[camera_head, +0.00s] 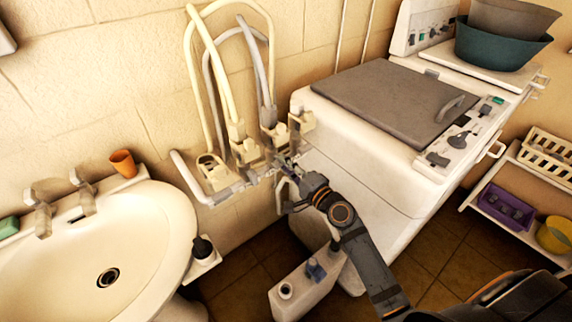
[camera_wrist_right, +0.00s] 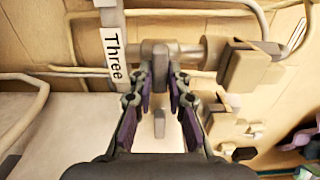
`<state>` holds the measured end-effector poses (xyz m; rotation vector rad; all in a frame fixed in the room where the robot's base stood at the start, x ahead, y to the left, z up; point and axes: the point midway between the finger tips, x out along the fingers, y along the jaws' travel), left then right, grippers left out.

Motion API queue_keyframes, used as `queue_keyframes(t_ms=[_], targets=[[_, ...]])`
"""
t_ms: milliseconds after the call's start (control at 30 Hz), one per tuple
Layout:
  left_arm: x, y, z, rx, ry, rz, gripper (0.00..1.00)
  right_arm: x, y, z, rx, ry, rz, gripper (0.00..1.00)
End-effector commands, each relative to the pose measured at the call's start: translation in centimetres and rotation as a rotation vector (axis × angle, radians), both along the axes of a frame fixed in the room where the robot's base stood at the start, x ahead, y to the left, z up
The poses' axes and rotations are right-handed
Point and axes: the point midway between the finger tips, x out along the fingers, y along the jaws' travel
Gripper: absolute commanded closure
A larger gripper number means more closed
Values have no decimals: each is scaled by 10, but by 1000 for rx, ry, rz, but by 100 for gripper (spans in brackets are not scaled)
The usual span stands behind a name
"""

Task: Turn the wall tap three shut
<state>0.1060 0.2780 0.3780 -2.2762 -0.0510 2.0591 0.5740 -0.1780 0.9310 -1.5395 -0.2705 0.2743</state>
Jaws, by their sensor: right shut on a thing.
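The wall tap three (camera_wrist_right: 160,56) has a grey metal lever that shows between my fingers in the right wrist view. A white tag reading "Three" (camera_wrist_right: 113,55) hangs just left of it. My right gripper (camera_wrist_right: 161,80) is shut on the lever, with a finger on each side. In the head view my right gripper (camera_head: 284,164) reaches the row of wall taps and hoses from below right and hides most of this tap. My left gripper is not in view.
A white washbasin (camera_head: 150,235) stands at left, with an orange cup (camera_head: 123,163) on its back edge. The washing machine (camera_head: 340,150) is close to my right arm. Hoses (camera_head: 226,85) rise above the taps. A pale container (camera_head: 303,290) stands below.

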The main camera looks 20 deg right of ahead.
Motion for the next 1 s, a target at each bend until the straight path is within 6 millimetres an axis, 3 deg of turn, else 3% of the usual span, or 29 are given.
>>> queue_keyframes(t_ms=[167, 200, 367, 667, 1000], targets=[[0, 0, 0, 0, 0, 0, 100, 0, 0, -1, 3, 3, 0, 100], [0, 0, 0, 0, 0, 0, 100, 0, 0, -1, 3, 3, 0, 82], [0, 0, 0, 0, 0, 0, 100, 0, 0, -1, 1, 3, 0, 61], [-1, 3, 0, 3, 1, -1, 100, -2, -1, -1, 1, 1, 0, 61], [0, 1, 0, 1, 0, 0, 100, -57, -20, -2, -3, 3, 3, 61]])
